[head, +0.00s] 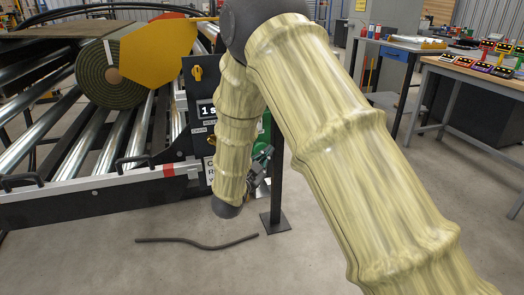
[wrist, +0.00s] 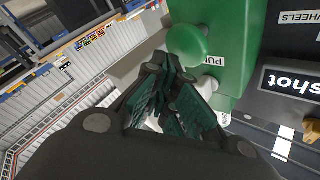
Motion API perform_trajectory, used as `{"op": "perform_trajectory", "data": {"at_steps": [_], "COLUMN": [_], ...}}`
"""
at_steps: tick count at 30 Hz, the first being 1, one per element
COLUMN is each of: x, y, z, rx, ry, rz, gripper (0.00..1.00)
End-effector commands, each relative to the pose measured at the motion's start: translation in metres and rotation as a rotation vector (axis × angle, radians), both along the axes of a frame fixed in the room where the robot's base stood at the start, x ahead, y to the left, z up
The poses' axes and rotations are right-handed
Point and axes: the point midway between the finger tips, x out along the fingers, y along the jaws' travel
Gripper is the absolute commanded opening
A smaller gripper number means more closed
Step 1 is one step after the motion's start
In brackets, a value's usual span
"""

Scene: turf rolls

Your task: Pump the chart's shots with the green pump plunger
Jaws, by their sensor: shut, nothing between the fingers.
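In the wrist view the green pump plunger (wrist: 187,45) is a round green knob on the green pump housing (wrist: 228,50), beside a partly hidden label starting "PU". My gripper (wrist: 165,72) is shut and empty, its fingertips just below the plunger in the picture; I cannot tell whether they touch. A black display reading "shot" (wrist: 290,84) is at the right. In the head view my arm hides most of the pump; a bit of green (head: 264,142) shows beside my gripper (head: 257,176). A display there starts "1 s" (head: 207,110). No chart is clearly readable.
A roller conveyor (head: 90,150) with a turf roll (head: 110,72) stands at the left. A dark post on a base plate (head: 275,222) stands close to my gripper. A dark hose (head: 195,243) lies on the floor. Workbenches (head: 480,75) stand at the right.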

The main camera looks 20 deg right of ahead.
Motion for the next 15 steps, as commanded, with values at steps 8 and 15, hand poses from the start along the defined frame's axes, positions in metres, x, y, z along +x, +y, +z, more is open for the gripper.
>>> {"op": "perform_trajectory", "data": {"at_steps": [8, 15], "x": [-0.0031, -0.0087], "y": [0.0001, 0.0001], "z": [0.0000, 0.0003], "rx": [0.001, 0.001], "ry": [-0.001, 0.000], "rz": [0.000, 0.001], "gripper": [0.00, 0.00]}}
